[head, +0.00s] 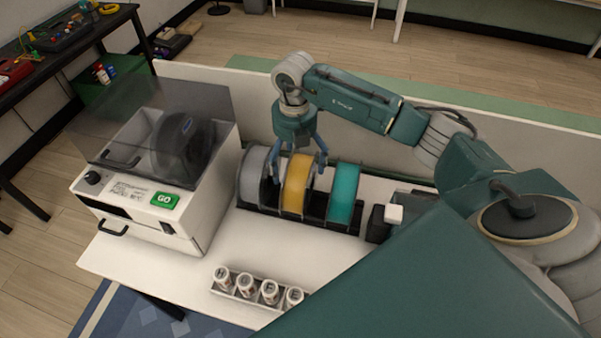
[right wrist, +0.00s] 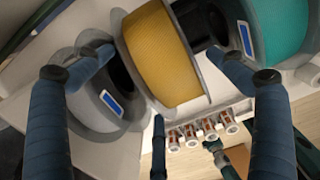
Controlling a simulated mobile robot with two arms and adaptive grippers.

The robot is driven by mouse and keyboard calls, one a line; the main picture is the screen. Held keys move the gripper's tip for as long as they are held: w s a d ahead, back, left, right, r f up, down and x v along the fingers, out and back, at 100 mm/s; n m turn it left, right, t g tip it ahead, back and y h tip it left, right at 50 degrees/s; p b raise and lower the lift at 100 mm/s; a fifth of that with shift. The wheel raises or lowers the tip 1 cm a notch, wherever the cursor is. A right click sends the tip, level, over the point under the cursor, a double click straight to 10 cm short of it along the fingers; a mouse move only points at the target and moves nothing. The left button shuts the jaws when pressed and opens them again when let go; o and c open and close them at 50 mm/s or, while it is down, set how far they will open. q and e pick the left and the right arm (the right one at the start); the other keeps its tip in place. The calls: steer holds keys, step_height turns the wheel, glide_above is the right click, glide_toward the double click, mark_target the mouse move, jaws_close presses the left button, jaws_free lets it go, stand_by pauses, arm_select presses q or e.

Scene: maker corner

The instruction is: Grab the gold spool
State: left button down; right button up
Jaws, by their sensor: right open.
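The gold spool (head: 297,184) stands upright in a black rack (head: 275,211) on the white table, between a grey spool (head: 252,174) and a teal spool (head: 343,192). My right gripper (head: 299,168) is over the gold spool from above, its fingers spread open. In the right wrist view the gold spool (right wrist: 160,52) lies between the two upper fingers of the gripper (right wrist: 162,60). One finger overlaps the grey spool (right wrist: 97,95), the other is near the teal spool (right wrist: 280,30). I cannot tell whether any finger touches.
A white machine (head: 150,215) with a dark lid and green GO button stands left of the rack. Several small white containers (head: 270,291) sit in a holder at the front edge. A small black item with a white block (head: 393,214) is right of the rack.

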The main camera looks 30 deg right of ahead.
steer(key=c, duration=1.9)
steer(key=shift+w+r, duration=0.1)
steer(key=shift+c, duration=0.8)
steer(key=shift+r, duration=0.1)
